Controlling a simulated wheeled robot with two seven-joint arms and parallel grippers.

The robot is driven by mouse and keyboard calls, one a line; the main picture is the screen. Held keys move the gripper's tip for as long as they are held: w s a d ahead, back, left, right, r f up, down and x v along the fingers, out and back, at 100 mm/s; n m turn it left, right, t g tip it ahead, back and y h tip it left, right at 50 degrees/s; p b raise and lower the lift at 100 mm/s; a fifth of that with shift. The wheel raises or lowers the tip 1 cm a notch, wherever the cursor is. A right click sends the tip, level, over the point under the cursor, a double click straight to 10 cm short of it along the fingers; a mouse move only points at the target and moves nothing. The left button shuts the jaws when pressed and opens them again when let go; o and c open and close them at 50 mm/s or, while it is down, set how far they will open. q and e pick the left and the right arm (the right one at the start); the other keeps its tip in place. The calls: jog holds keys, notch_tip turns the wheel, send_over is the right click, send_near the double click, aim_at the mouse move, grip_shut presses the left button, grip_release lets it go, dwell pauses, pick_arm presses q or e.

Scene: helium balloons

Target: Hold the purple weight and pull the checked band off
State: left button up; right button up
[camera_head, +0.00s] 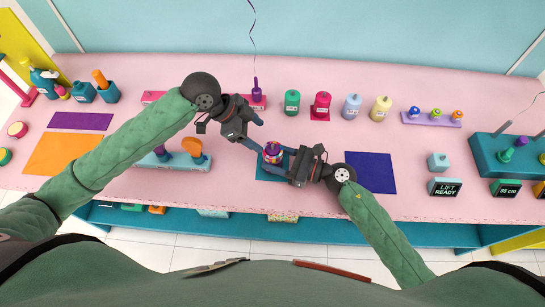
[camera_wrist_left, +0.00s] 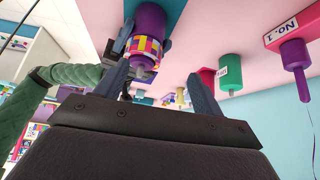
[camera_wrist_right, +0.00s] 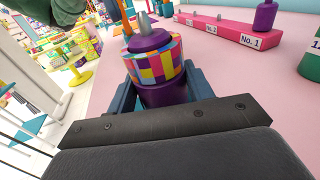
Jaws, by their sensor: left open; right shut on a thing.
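The purple weight (camera_head: 272,146) stands upright over a teal mat, with the multicoloured checked band (camera_wrist_right: 155,65) around its upper body. The purple lower body (camera_wrist_right: 165,95) shows below the band in the right wrist view. My right gripper (camera_head: 273,160) is shut on the weight's lower body, below the band. My left gripper (camera_head: 256,132) is open and empty, behind and a little left of the weight in the head view. In the left wrist view the band (camera_wrist_left: 143,47) and weight (camera_wrist_left: 150,20) show beyond the open fingers, apart from them.
A pink rack (camera_head: 160,96) with a purple weight (camera_head: 256,93) on a ribbon stands behind. Green (camera_head: 292,101), crimson (camera_head: 322,103), pale blue (camera_head: 352,105) and yellow (camera_head: 381,106) weights stand right of it. A blue mat (camera_head: 371,172) lies right, bare. A teal rack (camera_head: 160,160) stands left.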

aim_at(271, 148)
pick_arm(q)
jog(key=shift+s+d+r+m+g, duration=0.2)
jog(key=shift+s+d+r, duration=0.1)
jog(key=shift+s, duration=0.25)
jog(key=shift+s+d+r+m+g, duration=0.1)
jog(key=shift+s+d+r+m, duration=0.15)
jog(key=shift+s, duration=0.3)
jog(key=shift+x, duration=3.45)
jog(key=shift+a, duration=0.1)
jog(key=shift+c, duration=0.2)
jog(key=c, duration=0.4)
jog(key=shift+c, duration=0.6)
jog(key=shift+c, duration=0.6)
